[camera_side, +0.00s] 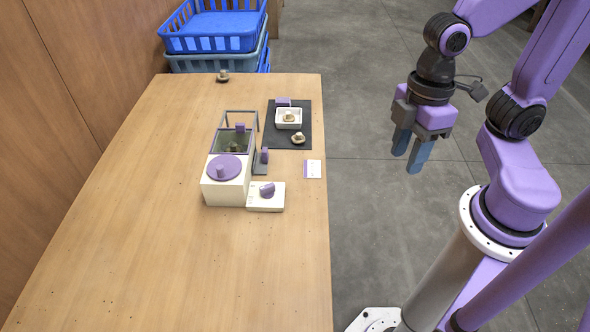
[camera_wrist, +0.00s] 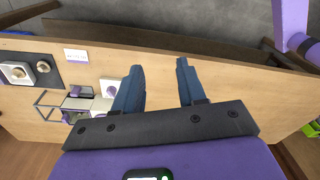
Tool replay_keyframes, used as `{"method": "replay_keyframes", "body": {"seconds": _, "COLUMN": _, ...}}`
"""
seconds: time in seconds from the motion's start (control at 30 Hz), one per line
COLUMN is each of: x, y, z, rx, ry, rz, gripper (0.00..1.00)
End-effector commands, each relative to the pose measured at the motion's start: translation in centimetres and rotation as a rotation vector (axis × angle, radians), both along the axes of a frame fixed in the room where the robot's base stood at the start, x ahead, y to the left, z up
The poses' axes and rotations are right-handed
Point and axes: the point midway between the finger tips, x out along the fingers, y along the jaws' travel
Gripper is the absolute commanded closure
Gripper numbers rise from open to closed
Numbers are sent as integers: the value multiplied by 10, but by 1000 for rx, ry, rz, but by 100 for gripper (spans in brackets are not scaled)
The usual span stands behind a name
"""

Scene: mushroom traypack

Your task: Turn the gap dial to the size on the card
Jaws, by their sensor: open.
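A small white card (camera_side: 312,169) with a purple edge lies on the table; its print is too small to read. It also shows in the wrist view (camera_wrist: 76,55). A low white box with a purple knob (camera_side: 267,190) sits near the card. A larger cream machine (camera_side: 226,190) beside it carries a round purple disc with a raised grip (camera_side: 223,167). I cannot tell for sure which of the two is the gap dial. My gripper (camera_side: 410,152) is open and empty, off the table's right side and well apart from both. Its two blue fingers show in the wrist view (camera_wrist: 158,68).
A dark mat (camera_side: 275,137) holds a white tray (camera_side: 279,123) with a mushroom, and a loose mushroom (camera_side: 298,139). Another mushroom (camera_side: 223,76) lies at the far edge. A grey frame (camera_side: 239,112) stands behind the machine. Blue crates (camera_side: 212,43) are stacked beyond. The table's near half is clear.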

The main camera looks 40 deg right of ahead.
Motion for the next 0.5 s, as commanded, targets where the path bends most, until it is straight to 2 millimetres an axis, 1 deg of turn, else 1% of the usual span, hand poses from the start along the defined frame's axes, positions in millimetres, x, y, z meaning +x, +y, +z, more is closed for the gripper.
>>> {"method": "replay_keyframes", "body": {"seconds": 0.03, "x": 15, "y": 11, "z": -3, "rx": 21, "ry": 15, "rz": 7, "gripper": 60}}
{"method": "replay_keyframes", "body": {"seconds": 0.07, "x": 25, "y": 18, "z": -4, "rx": 39, "ry": 21, "rz": 18, "gripper": 60}}
{"method": "replay_keyframes", "body": {"seconds": 0.1, "x": 39, "y": 27, "z": -7, "rx": 65, "ry": 25, "rz": 32, "gripper": 60}}
{"method": "replay_keyframes", "body": {"seconds": 0.17, "x": 63, "y": 38, "z": -11, "rx": 105, "ry": 24, "rz": 52, "gripper": 60}}
{"method": "replay_keyframes", "body": {"seconds": 0.23, "x": 93, "y": 48, "z": -18, "rx": 151, "ry": 14, "rz": 72, "gripper": 60}}
{"method": "replay_keyframes", "body": {"seconds": 0.27, "x": 107, "y": 51, "z": -21, "rx": 170, "ry": 6, "rz": 80, "gripper": 60}}
{"method": "replay_keyframes", "body": {"seconds": 0.3, "x": 126, "y": 53, "z": -26, "rx": 193, "ry": -8, "rz": 91, "gripper": 60}}
{"method": "replay_keyframes", "body": {"seconds": 0.37, "x": 154, "y": 55, "z": -34, "rx": 224, "ry": -32, "rz": 105, "gripper": 60}}
{"method": "replay_keyframes", "body": {"seconds": 0.4, "x": 171, "y": 54, "z": -40, "rx": 242, "ry": -50, "rz": 112, "gripper": 60}}
{"method": "replay_keyframes", "body": {"seconds": 0.5, "x": 210, "y": 49, "z": -53, "rx": 272, "ry": -97, "rz": 129, "gripper": 60}}
